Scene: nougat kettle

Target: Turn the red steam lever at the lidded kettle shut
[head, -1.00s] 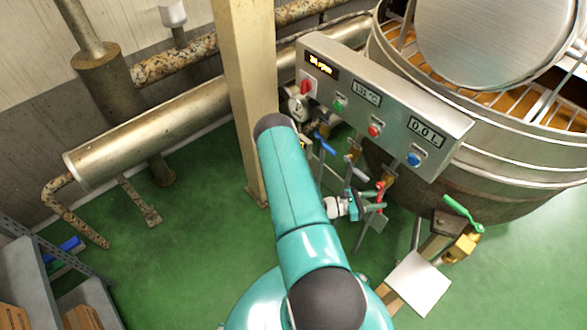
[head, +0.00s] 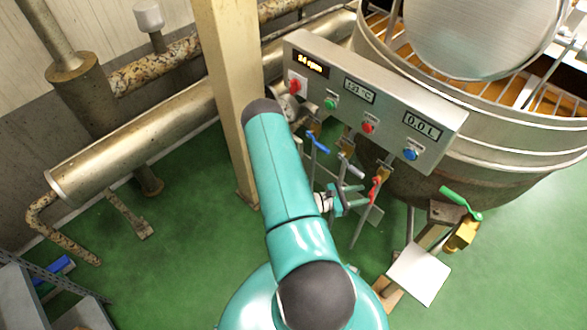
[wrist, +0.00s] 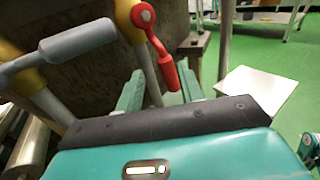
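The red steam lever (head: 374,189) hangs on a pipe below the control panel, beside the kettle (head: 480,170). In the wrist view the red lever (wrist: 158,52) slants down to the right from its pivot, and its thick handle end sits in line with the gap between my fingertips. My gripper (head: 354,197) is open, with teal fingers apart on either side of the handle in the wrist view (wrist: 160,88). I cannot tell whether either finger touches it. The lower part of the lever is partly hidden by the gripper in the head view.
A grey lever (wrist: 75,42) is close on the left, and a blue lever (head: 320,144) is further left. The control panel (head: 385,95) hangs above. A green-handled brass valve (head: 461,235) and a white plate (head: 419,273) are at right. A beige post (head: 230,90) stands left.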

